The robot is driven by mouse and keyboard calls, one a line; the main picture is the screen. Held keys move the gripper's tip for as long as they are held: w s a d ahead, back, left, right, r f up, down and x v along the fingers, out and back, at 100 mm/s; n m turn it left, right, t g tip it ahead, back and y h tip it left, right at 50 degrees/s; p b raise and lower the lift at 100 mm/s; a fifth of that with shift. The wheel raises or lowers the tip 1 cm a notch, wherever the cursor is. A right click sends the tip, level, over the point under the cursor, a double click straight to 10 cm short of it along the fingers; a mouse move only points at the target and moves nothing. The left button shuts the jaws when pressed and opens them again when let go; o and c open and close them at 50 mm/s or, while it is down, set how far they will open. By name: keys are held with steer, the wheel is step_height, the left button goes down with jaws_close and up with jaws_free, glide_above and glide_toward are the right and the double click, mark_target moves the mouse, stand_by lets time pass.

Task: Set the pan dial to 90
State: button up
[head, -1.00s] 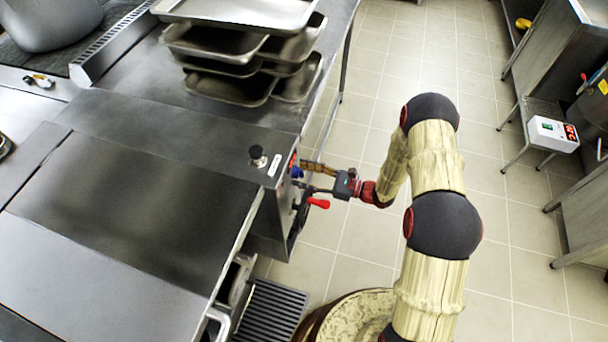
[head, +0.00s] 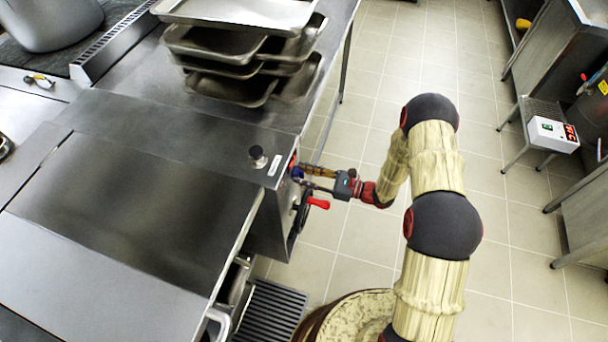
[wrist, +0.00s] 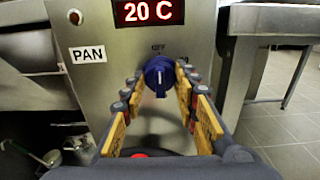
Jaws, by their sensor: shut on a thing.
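The pan dial is a blue knob (wrist: 159,76) on a steel front panel, in the middle of the wrist view. A PAN label (wrist: 87,54) is to the left, and a red display (wrist: 148,12) above reads 20 C. In the head view my gripper (head: 308,178) reaches the panel from the right, and the fingers mostly hide the knob.
A red-handled lever (head: 319,203) sticks out just below my gripper. Stacked steel trays (head: 215,50) stand on the counter behind. A white box with a red display (head: 553,134) sits on a stand at right.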

steer(key=m+p, duration=0.5)
steer(key=m, duration=0.6)
steer(key=shift+w+m, duration=0.1)
steer(key=shift+m, duration=0.2)
stand_by(0.5)
steer(key=o, duration=1.1)
steer(key=shift+o, duration=0.3)
steer(key=v, duration=1.2)
